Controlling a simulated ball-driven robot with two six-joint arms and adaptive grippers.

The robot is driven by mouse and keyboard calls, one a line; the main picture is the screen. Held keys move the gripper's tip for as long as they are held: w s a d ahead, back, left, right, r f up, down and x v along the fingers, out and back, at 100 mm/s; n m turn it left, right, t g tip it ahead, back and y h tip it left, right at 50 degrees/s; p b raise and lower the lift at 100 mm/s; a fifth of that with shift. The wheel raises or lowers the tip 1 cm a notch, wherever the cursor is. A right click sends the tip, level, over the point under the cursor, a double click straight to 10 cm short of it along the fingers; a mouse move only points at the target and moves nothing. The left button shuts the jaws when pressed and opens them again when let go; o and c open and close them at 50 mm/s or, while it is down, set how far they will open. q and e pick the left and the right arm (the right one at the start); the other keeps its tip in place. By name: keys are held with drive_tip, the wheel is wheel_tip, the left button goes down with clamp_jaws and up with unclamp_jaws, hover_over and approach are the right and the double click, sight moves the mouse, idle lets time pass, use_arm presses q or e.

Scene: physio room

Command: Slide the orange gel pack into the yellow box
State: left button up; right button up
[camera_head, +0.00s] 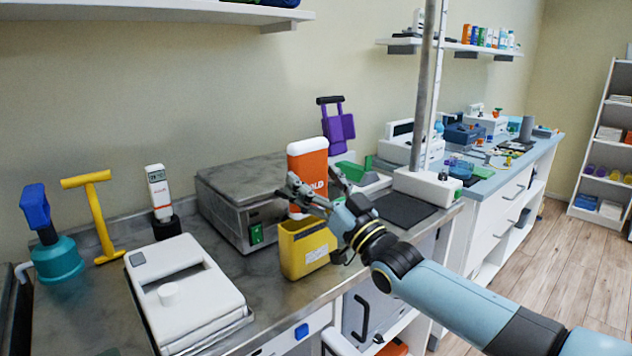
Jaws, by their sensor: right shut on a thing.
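The orange gel pack (308,161) has a white top and stands upright directly above the yellow box (304,253). Its white lower end is at the box's opening; I cannot tell how far inside it is. The yellow box stands on the grey counter near its front edge. My right gripper (314,185) is shut on the lower part of the gel pack and partly hides it. My right arm comes in from the lower right. My left gripper is out of view.
A metal-topped device (222,186) stands just behind and left of the box. A white lidded case (190,292) lies to the left. A metal pole (426,90) with a white base rises to the right. A purple item (338,128) is behind the pack.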

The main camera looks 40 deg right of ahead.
sight(313, 154)
drive_tip(key=shift+f+b, duration=1.75)
drive_tip(key=shift+f, duration=0.35)
idle(0.3)
drive_tip(key=o, duration=1.3)
drive_tip(key=shift+r, duration=0.1)
drive_tip(key=shift+r+p, duration=4.1)
drive_tip(key=shift+r, duration=0.3)
drive_tip(key=shift+f, duration=0.1)
